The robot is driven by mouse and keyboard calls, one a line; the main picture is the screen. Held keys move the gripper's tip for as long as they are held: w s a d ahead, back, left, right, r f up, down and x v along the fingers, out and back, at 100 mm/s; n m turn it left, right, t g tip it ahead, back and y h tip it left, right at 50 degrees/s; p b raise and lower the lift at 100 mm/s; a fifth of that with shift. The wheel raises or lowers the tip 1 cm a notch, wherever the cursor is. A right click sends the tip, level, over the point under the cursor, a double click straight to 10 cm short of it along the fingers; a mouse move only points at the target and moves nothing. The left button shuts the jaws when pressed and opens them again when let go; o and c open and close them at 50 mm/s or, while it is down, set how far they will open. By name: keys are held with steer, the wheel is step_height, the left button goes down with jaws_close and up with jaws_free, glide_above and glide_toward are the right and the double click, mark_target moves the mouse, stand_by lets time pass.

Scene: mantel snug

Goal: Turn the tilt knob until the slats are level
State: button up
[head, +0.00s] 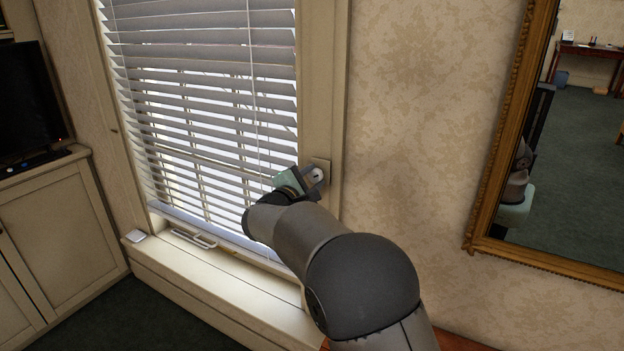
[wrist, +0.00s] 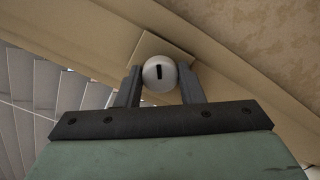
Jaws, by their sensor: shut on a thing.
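The tilt knob (wrist: 160,74) is a round white knob with a dark slot mark, on a square plate (head: 321,163) fixed to the window's right frame. In the wrist view the mark stands about upright. My gripper (wrist: 159,86) has its two fingers shut on the knob, one on each side. In the head view the knob (head: 317,175) shows at the fingertips. The white slats (head: 200,105) hang in the window; they look partly open, with daylight and bars showing through the gaps. In the wrist view some slats (wrist: 45,85) show at the left.
A gold-framed mirror (head: 480,215) hangs at the right. A cabinet (head: 60,225) with a television (head: 30,102) stands at the left.

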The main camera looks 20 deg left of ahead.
steer(key=n, duration=0.5)
steer(key=shift+p, duration=0.35)
steer(key=n+p, duration=0.2)
steer(key=n, duration=0.2)
steer(key=shift+n+p, duration=0.4)
steer(key=shift+n, duration=0.5)
steer(key=shift+f, duration=0.1)
steer(key=o, duration=0.9)
steer(key=shift+o, duration=0.2)
steer(key=shift+s, duration=0.15)
